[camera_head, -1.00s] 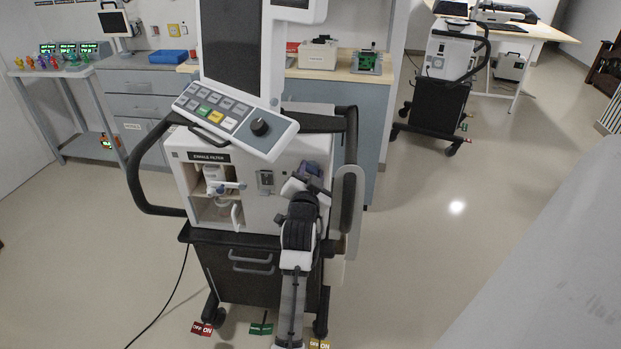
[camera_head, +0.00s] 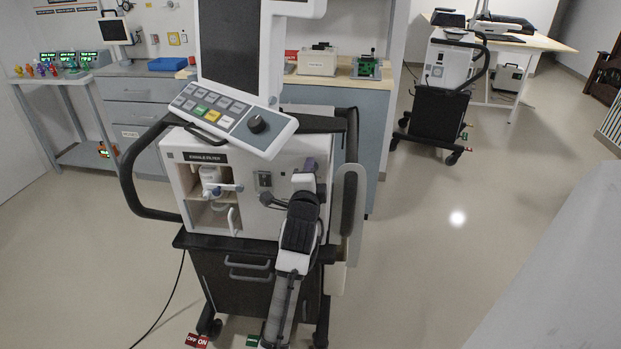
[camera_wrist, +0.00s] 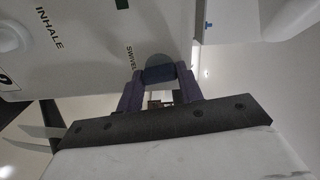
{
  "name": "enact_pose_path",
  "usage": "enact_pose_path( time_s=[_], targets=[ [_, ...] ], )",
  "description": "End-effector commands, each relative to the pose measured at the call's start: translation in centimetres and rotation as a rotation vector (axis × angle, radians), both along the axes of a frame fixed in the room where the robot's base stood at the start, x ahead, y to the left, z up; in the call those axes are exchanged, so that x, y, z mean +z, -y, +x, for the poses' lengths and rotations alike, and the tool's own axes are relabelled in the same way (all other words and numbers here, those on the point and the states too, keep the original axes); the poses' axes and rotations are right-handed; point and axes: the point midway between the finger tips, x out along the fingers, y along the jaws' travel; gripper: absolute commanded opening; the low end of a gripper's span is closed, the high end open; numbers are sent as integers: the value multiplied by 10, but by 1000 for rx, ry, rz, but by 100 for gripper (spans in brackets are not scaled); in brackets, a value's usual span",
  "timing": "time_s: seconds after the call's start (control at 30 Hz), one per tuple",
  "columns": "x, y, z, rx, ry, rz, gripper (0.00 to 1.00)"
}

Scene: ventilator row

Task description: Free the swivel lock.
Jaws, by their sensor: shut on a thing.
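The ventilator (camera_head: 247,205) stands upright in front of me. In the wrist view, the word SWIVEL is printed on its pale panel (camera_wrist: 85,30), beside a grey rounded plate. The swivel lock (camera_wrist: 159,74), a dark blue piece, lies in front of that plate. My gripper (camera_wrist: 160,78) is shut on it, with one purple finger on each side. In the head view, my gripper (camera_head: 310,165) is at the right part of the ventilator's front. My own wrist hides most of the lock there, and its exact turn cannot be told.
A tilted keypad (camera_head: 233,118) with a black knob overhangs the ventilator's front above my gripper. A black side handle (camera_head: 350,150) is close on the right. An open filter bay (camera_head: 209,190) lies left. Open floor (camera_head: 420,260) extends right.

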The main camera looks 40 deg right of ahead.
Motion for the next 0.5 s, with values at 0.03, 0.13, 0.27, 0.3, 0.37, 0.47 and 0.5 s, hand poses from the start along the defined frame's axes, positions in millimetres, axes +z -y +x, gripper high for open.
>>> enact_pose_path(
  time_s=[0.03, 0.13, 0.27, 0.3, 0.37, 0.47, 0.5],
  targets=[
    [-1, 0, 0, 0, 19, 19, 14],
    [-1, 0, 0, 1, 52, 50, 14],
    [-1, 0, 0, 0, 81, 79, 14],
    [-1, 0, 0, 0, 87, 85, 14],
    [-1, 0, 0, 0, 95, 93, 14],
    [-1, 0, 0, 0, 103, 100, 14],
    [-1, 0, 0, 0, 104, 101, 14]
  ],
)
